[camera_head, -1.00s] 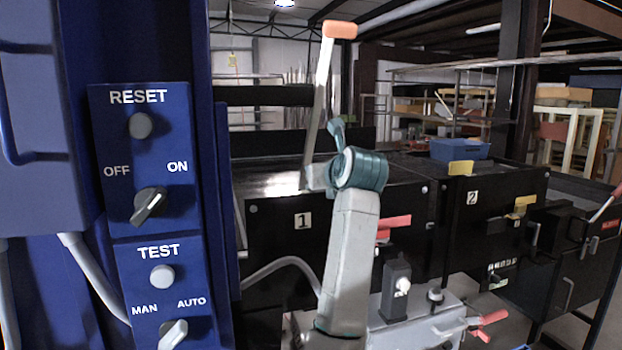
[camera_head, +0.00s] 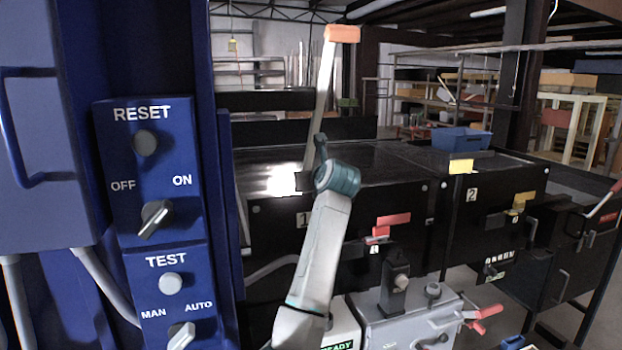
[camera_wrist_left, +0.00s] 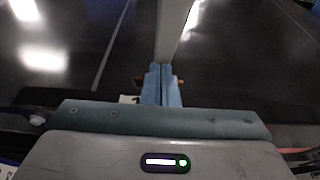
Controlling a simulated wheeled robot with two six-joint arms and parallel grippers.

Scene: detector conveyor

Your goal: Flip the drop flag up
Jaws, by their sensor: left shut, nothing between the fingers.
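The drop flag (camera_head: 325,85) is a thin pale arm with an orange tip (camera_head: 342,34). It stands raised, leaning slightly right, at the far side of the black conveyor section marked 1. My left gripper (camera_head: 320,146) is shut and empty, with its fingers beside the lower part of the flag arm. In the left wrist view, the shut blue fingers (camera_wrist_left: 162,78) lie at the base of the pale flag arm (camera_wrist_left: 174,30). I cannot tell whether they touch it. The flag's pivot is mostly hidden by my gripper. My right gripper is not in view.
A blue control panel (camera_head: 185,245) with RESET and TEST controls stands close on the left. The conveyor's black top (camera_head: 390,160) is mostly bare. A blue bin (camera_head: 462,138) sits farther back on the right. A grey box with a red lever (camera_head: 487,312) stands in front.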

